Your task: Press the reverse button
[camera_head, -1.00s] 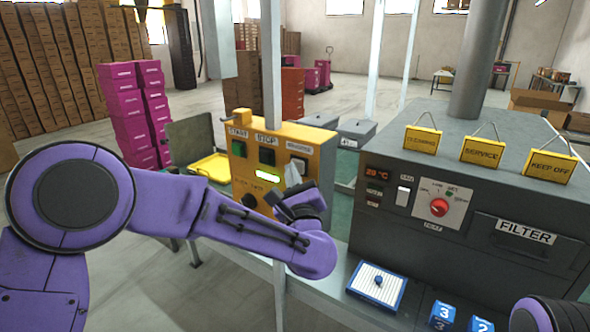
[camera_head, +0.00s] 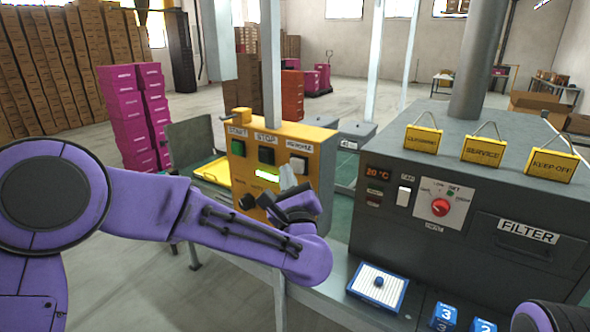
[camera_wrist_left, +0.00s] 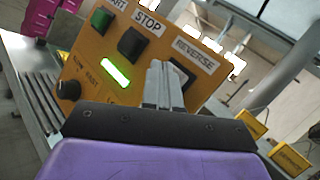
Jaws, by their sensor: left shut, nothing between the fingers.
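The yellow control panel (camera_head: 325,165) stands left of the grey machine. Its reverse button (camera_head: 299,164) sits at the right under the REVERSE label. In the left wrist view this button (camera_wrist_left: 181,76) is dark and partly hidden behind my fingers. My left gripper (camera_head: 289,174) is shut and empty, right in front of the panel at the reverse button. In the left wrist view the pale fingertips (camera_wrist_left: 160,66) overlap the button's left side; I cannot tell whether they touch it. My right gripper is out of view.
The green start button (camera_head: 238,148) and the dark stop button (camera_head: 266,156) lie left of the reverse button. A dark knob (camera_head: 247,202) and a lit green display are below. The grey machine (camera_head: 450,170) with a red knob stands to the right. A metal post rises behind the panel.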

